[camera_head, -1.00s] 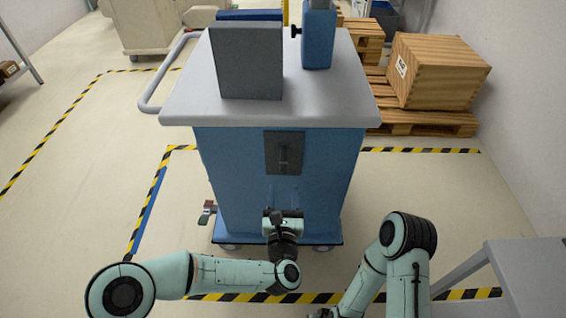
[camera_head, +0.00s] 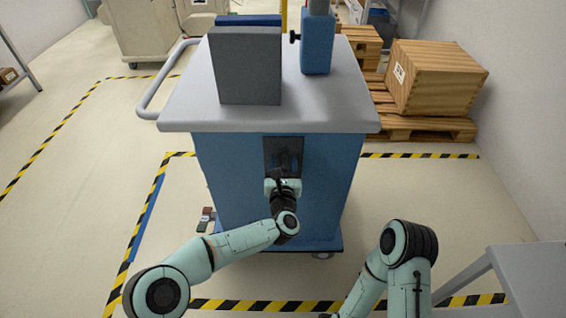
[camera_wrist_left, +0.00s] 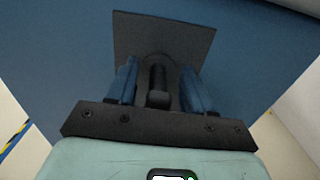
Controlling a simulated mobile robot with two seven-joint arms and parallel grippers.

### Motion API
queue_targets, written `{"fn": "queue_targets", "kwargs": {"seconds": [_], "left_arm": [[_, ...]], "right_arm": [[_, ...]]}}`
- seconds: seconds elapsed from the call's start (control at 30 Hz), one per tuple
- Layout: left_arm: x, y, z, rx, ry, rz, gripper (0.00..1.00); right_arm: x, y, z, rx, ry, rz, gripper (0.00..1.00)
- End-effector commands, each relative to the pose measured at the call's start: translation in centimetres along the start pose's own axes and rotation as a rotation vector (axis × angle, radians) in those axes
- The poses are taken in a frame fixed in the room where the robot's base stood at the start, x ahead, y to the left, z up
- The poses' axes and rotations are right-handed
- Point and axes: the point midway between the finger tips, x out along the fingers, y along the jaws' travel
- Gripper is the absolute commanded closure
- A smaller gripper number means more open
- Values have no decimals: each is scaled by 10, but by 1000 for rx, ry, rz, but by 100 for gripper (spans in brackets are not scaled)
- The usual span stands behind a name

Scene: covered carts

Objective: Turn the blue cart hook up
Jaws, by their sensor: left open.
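The blue cart (camera_head: 230,185) stands in front of me with a grey top. Its hook sits on a dark plate (camera_head: 270,145) on the cart's front face. In the left wrist view the hook (camera_wrist_left: 158,82) hangs down from the plate (camera_wrist_left: 190,38), with its lower end between my fingers. My left gripper (camera_head: 286,165) is at the plate and partly covers the hook. In the left wrist view the left gripper (camera_wrist_left: 160,88) is open, with a blue finger on each side of the hook; I cannot tell whether they touch it. My right gripper is out of view; only my right arm shows.
A grey block (camera_head: 246,65) and a blue device (camera_head: 318,42) stand on the cart top. A wooden crate (camera_head: 436,78) on pallets is at the back right. A grey table (camera_head: 530,270) is at the lower right.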

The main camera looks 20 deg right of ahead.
Motion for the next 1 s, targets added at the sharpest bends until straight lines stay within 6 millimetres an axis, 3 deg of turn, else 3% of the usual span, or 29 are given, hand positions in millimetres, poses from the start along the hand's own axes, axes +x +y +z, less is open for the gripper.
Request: {"fn": "queue_targets", "kwargs": {"seconds": [0.23, 0.27, 0.4, 0.73, 1.0], "left_arm": [[0, 0, 0, 0, 0, 0, 49], [0, 0, 0, 0, 0, 0, 55], [0, 0, 0, 0, 0, 0, 100], [0, 0, 0, 29, -1, 0, 100], [1, -2, -1, 176, -1, 1, 100]], "right_arm": [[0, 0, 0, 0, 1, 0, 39], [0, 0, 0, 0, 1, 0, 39], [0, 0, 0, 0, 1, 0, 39], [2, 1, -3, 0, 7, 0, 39], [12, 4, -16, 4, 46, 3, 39]]}}
